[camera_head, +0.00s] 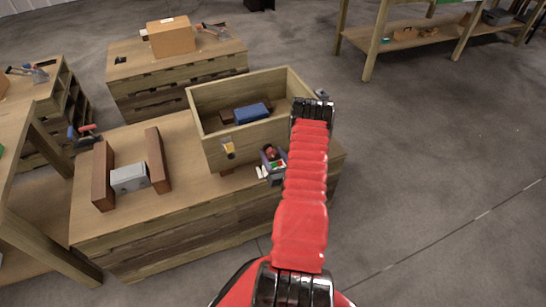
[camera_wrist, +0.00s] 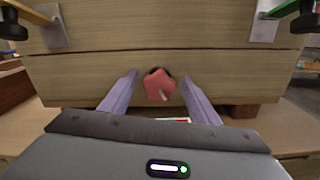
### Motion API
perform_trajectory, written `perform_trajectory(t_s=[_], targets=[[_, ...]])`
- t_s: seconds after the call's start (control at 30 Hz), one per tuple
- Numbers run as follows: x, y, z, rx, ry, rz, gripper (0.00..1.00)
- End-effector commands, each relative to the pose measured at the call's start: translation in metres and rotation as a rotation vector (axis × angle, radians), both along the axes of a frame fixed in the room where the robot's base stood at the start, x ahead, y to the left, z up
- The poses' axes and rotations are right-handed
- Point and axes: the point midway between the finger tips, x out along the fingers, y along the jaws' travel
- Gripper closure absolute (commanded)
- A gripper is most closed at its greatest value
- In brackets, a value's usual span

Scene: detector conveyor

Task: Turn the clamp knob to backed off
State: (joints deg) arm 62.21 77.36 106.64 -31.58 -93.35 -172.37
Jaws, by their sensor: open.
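The red star-shaped clamp knob (camera_wrist: 158,86) sits on the wooden front wall of the box in the wrist view, with a dark part behind its top. A short pale mark on it points down and slightly right. My gripper (camera_wrist: 160,79) is open, with one pale purple finger on each side of the knob and a visible gap on both sides. In the head view the red knob (camera_head: 269,152) shows small beside my arm. A label with red and green (camera_wrist: 178,119) is below the knob, mostly hidden by my gripper body.
The open wooden box (camera_head: 205,103) stands on a wooden workbench (camera_head: 130,221) and holds a blue block (camera_head: 252,113). A grey block (camera_head: 128,178) stands between two brown blocks at the left. Grey brackets (camera_wrist: 52,27) flank the wall in the wrist view.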

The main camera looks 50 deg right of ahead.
Motion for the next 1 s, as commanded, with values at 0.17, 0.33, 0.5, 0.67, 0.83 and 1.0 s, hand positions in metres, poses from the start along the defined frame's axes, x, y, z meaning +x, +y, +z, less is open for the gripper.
perform_trajectory(t_s=[0.17, 0.33, 0.5, 0.67, 0.83, 1.0], targets=[[0.000, 0.000, 0.020, -0.001, 0.000, 0.000, 0.44], [-0.001, 0.000, 0.040, -0.001, 0.001, -0.001, 0.44], [-0.001, -0.001, 0.060, -0.001, 0.000, -0.001, 0.44], [-0.002, -0.001, 0.076, -0.001, 0.001, -0.002, 0.44], [-0.002, 0.000, 0.086, 0.002, 0.001, -0.002, 0.44], [-0.002, 0.000, 0.088, 0.002, 0.002, -0.003, 0.44]])
